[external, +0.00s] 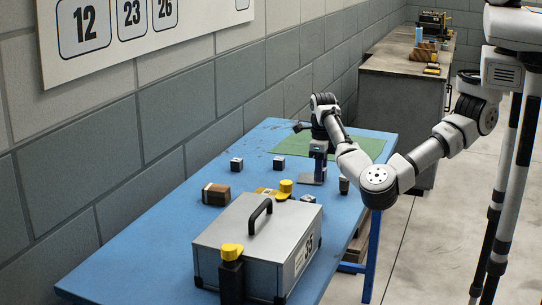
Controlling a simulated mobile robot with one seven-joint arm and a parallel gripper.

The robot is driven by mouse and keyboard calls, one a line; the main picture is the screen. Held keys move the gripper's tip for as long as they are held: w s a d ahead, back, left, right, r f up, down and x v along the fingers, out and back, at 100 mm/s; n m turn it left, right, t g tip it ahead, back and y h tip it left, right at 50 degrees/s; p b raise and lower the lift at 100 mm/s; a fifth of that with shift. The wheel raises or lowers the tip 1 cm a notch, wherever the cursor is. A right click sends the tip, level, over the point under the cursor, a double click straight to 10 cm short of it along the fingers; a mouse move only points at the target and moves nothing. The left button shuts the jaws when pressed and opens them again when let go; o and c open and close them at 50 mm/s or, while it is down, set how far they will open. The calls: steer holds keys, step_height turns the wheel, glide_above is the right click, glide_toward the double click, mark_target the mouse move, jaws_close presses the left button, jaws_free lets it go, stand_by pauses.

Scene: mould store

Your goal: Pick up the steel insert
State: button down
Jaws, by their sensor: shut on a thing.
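My gripper (319,172) points down over the blue table, near its far right part. Its fingers are shut on a small grey piece (309,179) at table height, which I take to be the steel insert. The fingers hide part of it, and I cannot tell whether it touches the table.
A grey case (232,232) with a black handle fills the table's near part. A green mat (366,146) lies behind my gripper.

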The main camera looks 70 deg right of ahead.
mark_target(311, 178)
step_height(311, 178, up, 20)
steer(key=w+b, duration=0.3)
steer(key=b, duration=0.5)
step_height(311, 178, down, 20)
steer(key=shift+r+b, duration=0.15)
steer(key=shift+b, duration=0.15)
steer(key=c, duration=1.1)
jaws_free()
step_height(311, 178, up, 12)
